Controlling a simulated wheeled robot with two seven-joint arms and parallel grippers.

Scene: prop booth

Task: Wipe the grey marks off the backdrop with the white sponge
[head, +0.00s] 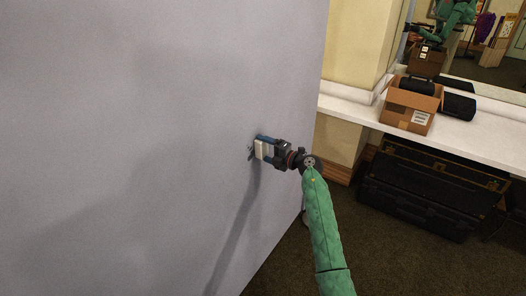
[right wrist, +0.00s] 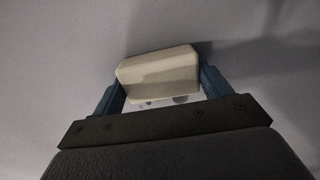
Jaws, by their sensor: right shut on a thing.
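The backdrop (head: 130,130) is a large upright pale grey-lilac panel filling the left and middle of the head view. My right gripper (head: 262,148) is at its surface, near its right edge. It is shut on the white sponge (head: 262,150), a pale block that also shows between the blue fingers in the right wrist view (right wrist: 158,72). The sponge is at the backdrop and seems to touch it. A small dark grey mark (head: 251,153) shows just left of the sponge. Small grey patches (right wrist: 180,99) show below the sponge in the wrist view. My left gripper is not in view.
Black cases (head: 415,200) stand below. A mirror behind reflects my green arm.

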